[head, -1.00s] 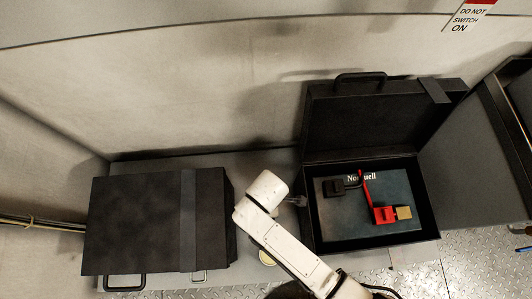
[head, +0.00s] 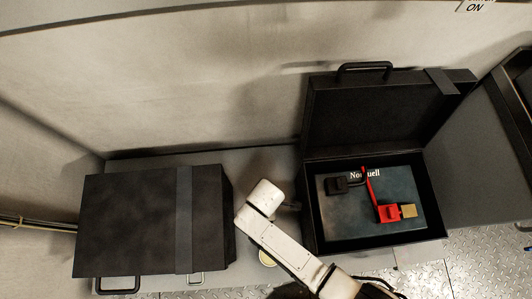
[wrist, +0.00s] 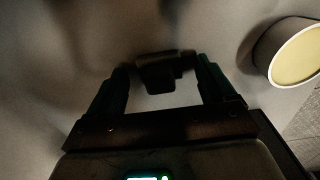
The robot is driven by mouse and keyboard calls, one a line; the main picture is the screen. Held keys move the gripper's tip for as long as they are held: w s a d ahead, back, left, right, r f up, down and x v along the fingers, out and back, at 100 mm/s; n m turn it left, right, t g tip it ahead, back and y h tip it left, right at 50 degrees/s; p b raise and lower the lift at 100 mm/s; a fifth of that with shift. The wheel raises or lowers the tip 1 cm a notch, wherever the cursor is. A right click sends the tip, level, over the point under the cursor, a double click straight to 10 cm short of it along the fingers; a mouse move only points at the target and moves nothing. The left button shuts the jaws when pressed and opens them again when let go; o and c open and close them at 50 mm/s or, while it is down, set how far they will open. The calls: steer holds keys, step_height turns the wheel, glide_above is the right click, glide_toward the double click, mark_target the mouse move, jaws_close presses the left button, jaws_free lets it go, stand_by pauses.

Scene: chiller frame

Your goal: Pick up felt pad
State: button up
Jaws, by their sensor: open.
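My gripper (wrist: 162,68) is open in the wrist view, its two dark fingers apart. A small dark blocky thing (wrist: 156,80) shows between the fingertips against a grey surface. It may be the felt pad, but I cannot tell, nor whether the fingers touch it. No felt pad can be made out there.
A closed black case (head: 130,220) lies left. An open black case (head: 310,225) at right holds a dark blue box (head: 345,225) with black and red connectors. A round pale-yellow-topped thing (wrist: 298,58) is right of my gripper; it shows partly behind my arm (head: 267,260).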

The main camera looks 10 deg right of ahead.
steer(key=c, duration=1.1)
step_height(320, 180, up, 10)
steer(key=p, duration=0.3)
steer(key=o, duration=0.4)
steer(key=c, duration=0.3)
